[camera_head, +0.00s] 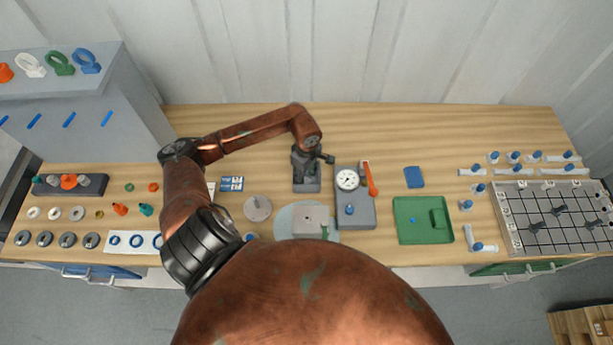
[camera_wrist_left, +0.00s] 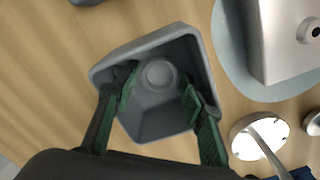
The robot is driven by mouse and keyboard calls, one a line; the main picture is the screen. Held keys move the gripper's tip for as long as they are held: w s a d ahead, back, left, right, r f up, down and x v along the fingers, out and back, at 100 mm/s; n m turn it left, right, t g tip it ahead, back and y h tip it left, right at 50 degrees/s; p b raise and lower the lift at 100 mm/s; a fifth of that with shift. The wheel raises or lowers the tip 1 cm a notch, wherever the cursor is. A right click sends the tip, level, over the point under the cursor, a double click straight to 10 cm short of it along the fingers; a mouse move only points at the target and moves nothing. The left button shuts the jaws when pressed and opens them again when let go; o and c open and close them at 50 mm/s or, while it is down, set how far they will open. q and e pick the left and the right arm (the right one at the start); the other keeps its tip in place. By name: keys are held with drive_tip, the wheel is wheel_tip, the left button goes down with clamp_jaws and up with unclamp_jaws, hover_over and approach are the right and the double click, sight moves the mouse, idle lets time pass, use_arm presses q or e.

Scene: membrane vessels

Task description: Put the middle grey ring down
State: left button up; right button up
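My left gripper (camera_head: 312,153) points down into a dark grey open box (camera_head: 306,186) at the back middle of the table. In the left wrist view, its green fingers (camera_wrist_left: 158,85) are apart inside the grey box (camera_wrist_left: 106,72). A round grey shape (camera_wrist_left: 160,75) lies on the box floor beyond the fingertips; I cannot tell whether it is a ring or part of the box. Nothing is visibly held between the fingers. Several grey ring-like discs (camera_head: 67,240) stand in a row at the front left. My right gripper is not in view.
A pale round mat (camera_head: 284,221) with a grey block (camera_head: 310,221) lies in front of the box. A dial device (camera_head: 356,207) stands right of it, then a green tray (camera_head: 408,230) and a grid rack (camera_head: 556,236).

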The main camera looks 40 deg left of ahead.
use_arm(q)
drive_tip(key=shift+r, duration=0.2)
wheel_tip(320, 180, up, 12)
drive_tip(key=b, duration=0.1)
idle(0.3)
